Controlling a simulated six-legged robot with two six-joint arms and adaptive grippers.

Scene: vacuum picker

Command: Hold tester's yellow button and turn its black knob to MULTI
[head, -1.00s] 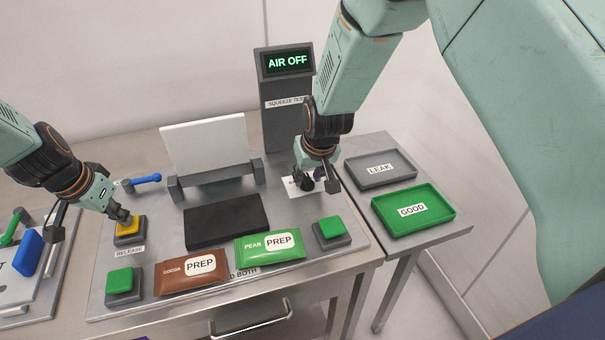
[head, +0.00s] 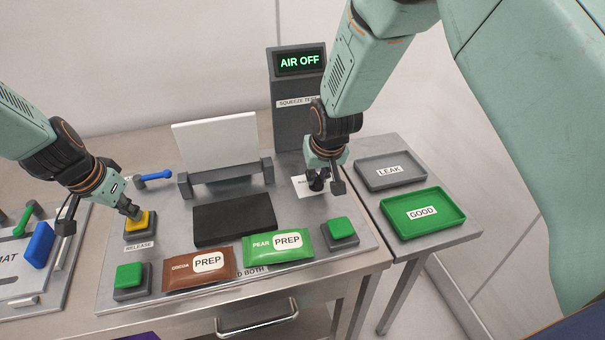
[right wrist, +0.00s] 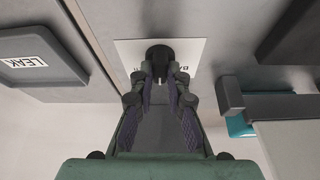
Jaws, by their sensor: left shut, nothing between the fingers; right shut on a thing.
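The yellow button (head: 138,222) is on the left of the tester, above the RELEASE label. My left gripper (head: 136,212) is shut and empty, with its fingertips on the yellow button. The black knob (right wrist: 159,55) stands on a white label plate (head: 303,187) at the tester's right side. My right gripper (head: 320,184) is shut on the black knob, and the right wrist view shows its fingers (right wrist: 160,80) on both sides of it. The tester's display (head: 300,62) reads AIR OFF. The knob's pointer and most of the plate's lettering are hidden or too small to read.
A black pad (head: 233,220) and white panel (head: 215,147) are central. LEAK (head: 365,182) and GOOD (head: 395,229) trays stand right.

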